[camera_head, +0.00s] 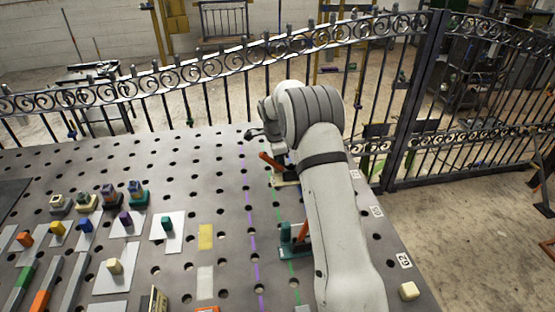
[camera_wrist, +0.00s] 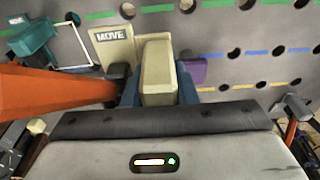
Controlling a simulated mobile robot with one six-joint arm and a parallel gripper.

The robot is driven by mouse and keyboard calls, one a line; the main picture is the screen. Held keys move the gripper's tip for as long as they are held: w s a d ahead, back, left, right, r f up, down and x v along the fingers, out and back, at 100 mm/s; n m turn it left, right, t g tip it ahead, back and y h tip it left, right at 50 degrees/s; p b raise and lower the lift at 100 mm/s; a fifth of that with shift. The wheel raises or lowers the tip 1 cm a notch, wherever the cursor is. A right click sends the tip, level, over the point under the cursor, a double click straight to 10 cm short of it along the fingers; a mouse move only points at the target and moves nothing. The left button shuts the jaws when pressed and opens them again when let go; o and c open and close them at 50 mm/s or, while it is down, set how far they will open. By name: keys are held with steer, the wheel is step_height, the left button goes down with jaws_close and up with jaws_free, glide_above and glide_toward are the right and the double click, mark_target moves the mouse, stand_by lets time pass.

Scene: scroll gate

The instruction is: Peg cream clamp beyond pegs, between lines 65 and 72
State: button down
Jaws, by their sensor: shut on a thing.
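The cream clamp shows in the wrist view (camera_wrist: 112,58) with a MOVE label on its base, a cream upright block and a long orange handle to the left. My gripper (camera_wrist: 157,85) is shut on its upright block. In the head view the cream clamp's base (camera_head: 286,182) and orange handle show beside my gripper (camera_head: 280,158), near the far edge of the table; my arm hides part of it. I cannot tell whether the base touches the table. A purple dashed line (camera_head: 250,215) and a green dashed line (camera_head: 281,222) run along the table there.
A teal clamp (camera_head: 287,242) with an orange handle stands nearer, left of my arm; it also shows in the wrist view (camera_wrist: 33,40). Several coloured blocks and pads cover the left of the perforated table (camera_head: 190,155). An iron fence (camera_head: 180,85) stands behind.

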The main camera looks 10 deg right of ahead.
steer(key=shift+a+f+b, duration=0.25)
steer(key=shift+f+b, duration=0.15)
steer(key=shift+f, duration=0.75)
steer(key=shift+f+b, duration=0.45)
steer(key=shift+f, duration=1.45)
steer(key=shift+a+b, duration=0.15)
steer(key=shift+b, duration=0.25)
steer(key=shift+f+b, duration=2)
steer(key=shift+f, duration=0.2)
steer(key=c, duration=1.3)
jaws_free()
steer(key=shift+s, duration=0.1)
steer(key=shift+o, duration=1.1)
steer(key=shift+s+f, duration=0.1)
